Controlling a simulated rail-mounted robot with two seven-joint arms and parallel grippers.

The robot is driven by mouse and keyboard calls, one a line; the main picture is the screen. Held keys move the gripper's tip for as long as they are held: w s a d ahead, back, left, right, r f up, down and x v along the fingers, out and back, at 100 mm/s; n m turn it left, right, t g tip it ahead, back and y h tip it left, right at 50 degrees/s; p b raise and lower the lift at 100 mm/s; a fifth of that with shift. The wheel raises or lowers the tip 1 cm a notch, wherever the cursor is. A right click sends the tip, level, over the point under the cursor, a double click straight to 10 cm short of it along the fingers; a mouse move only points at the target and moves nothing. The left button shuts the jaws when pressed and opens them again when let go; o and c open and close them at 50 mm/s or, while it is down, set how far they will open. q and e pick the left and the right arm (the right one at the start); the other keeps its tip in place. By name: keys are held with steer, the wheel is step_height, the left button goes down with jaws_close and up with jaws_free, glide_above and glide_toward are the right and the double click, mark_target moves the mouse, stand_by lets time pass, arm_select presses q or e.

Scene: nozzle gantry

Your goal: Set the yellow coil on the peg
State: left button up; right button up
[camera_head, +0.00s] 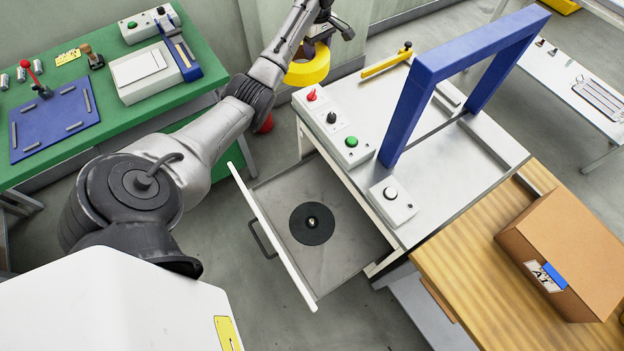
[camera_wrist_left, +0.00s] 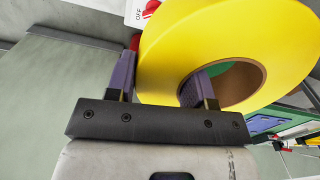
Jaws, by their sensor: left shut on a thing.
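The yellow coil (camera_head: 308,66) hangs in my left gripper (camera_head: 314,42), above and beyond the open drawer in the head view. In the left wrist view the coil (camera_wrist_left: 185,45) is a thick ring with a brown core. One finger of the left gripper (camera_wrist_left: 160,85) is inside the core and the other is outside, so the jaws are shut on the ring's wall. The peg (camera_head: 311,222) is a small stub in the middle of a black round base, which sits in the open drawer (camera_head: 350,262). The coil is apart from the peg. My right gripper is not in view.
A white bench with a blue gantry frame (camera_head: 408,100), buttons and a yellow-handled bar (camera_head: 386,62) stands right of the drawer. A green table (camera_head: 120,110) is at left. A cardboard box (camera_head: 565,250) sits on a wooden table at right. The drawer around the base is clear.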

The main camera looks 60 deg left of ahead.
arm_select(q)
steer(key=s+a+f+n+b, duration=0.2)
steer(key=s+f+b, duration=0.1)
steer(key=s+f, duration=0.55)
steer(key=s+a+f+n+b, duration=0.1)
steer(key=s+f+n+b, duration=0.3)
steer(key=f, duration=0.8)
steer(key=s+a+f+b, duration=0.2)
steer(key=s+f, duration=0.6)
steer(key=f, duration=0.2)
steer(key=w+d+f+n+b, duration=0.2)
steer(key=d+f+b, duration=0.2)
steer(key=d+f, duration=0.4)
steer(key=w+d+f+n+b, duration=0.2)
steer(key=w+d+f+b, duration=0.1)
steer(key=d+f, duration=0.6)
steer(key=w+d+f+n+b, duration=0.2)
steer(key=d+f+b, duration=0.4)
steer(key=f, duration=0.6)
steer(key=shift+w+d, duration=0.35)
steer(key=shift+d, duration=0.25)
steer(key=shift+w+d, duration=0.3)
steer(key=shift+d, duration=0.3)
steer(key=shift+f+b, duration=1.35)
steer(key=shift+f, duration=0.95)
